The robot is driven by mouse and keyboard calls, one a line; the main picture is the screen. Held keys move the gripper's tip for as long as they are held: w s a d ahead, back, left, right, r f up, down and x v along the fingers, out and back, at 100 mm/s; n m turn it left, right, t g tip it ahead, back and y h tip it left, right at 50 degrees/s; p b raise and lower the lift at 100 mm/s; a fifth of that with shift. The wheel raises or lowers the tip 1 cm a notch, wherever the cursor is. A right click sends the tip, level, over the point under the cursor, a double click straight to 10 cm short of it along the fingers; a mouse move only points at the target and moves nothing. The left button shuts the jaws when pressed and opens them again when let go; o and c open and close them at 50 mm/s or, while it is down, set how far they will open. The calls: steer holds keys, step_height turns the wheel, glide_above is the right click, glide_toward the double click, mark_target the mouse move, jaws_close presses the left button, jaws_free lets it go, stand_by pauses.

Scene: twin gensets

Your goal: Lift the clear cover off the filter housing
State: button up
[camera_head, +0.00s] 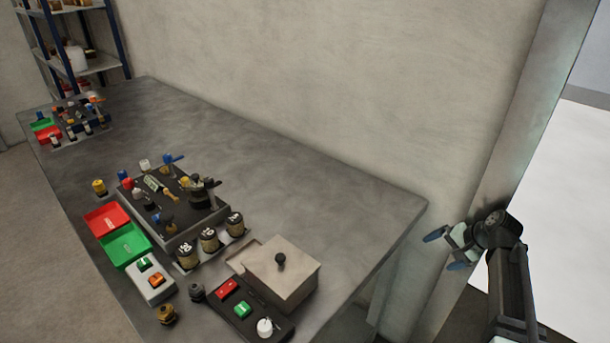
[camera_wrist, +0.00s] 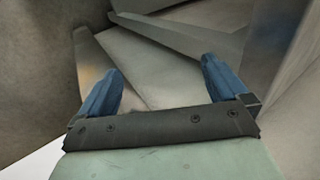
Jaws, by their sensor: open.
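My gripper (camera_head: 447,250) is open and empty, off the right end of the table and well apart from everything on it. In the wrist view its two blue fingers (camera_wrist: 160,72) are spread, with no object between them. A dark unit (camera_head: 165,208) with several coloured knobs and fittings stands on the table. A dark round fitting (camera_head: 201,192) sits at its right side; I cannot tell whether it is the filter housing. I cannot make out a clear cover in either view. A grey box (camera_head: 290,285) with a dark knob on its lid stands near the table's right end.
The grey table (camera_head: 300,180) is bare along its back. A red tray (camera_head: 106,218), a green tray (camera_head: 125,245), labelled jars (camera_head: 209,240) and a button panel (camera_head: 240,308) crowd the front. A second, similar unit (camera_head: 75,120) stands at the far left. A wall runs behind.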

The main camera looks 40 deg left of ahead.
steer(key=w+a+r+y, duration=0.1)
steer(key=a+r, duration=0.6)
steer(key=r, duration=0.6)
steer(key=n+h, duration=0.3)
steer(key=n, duration=1.5)
glide_toward(197, 177)
steer(key=shift+w+d+r+g, duration=0.1)
steer(key=shift+d+r+g, duration=0.2)
steer(key=shift+d, duration=0.1)
steer(key=x, duration=0.8)
steer(key=shift+a+f, duration=0.15)
steer(key=shift+x, duration=2.65)
steer(key=shift+w+a, duration=0.15)
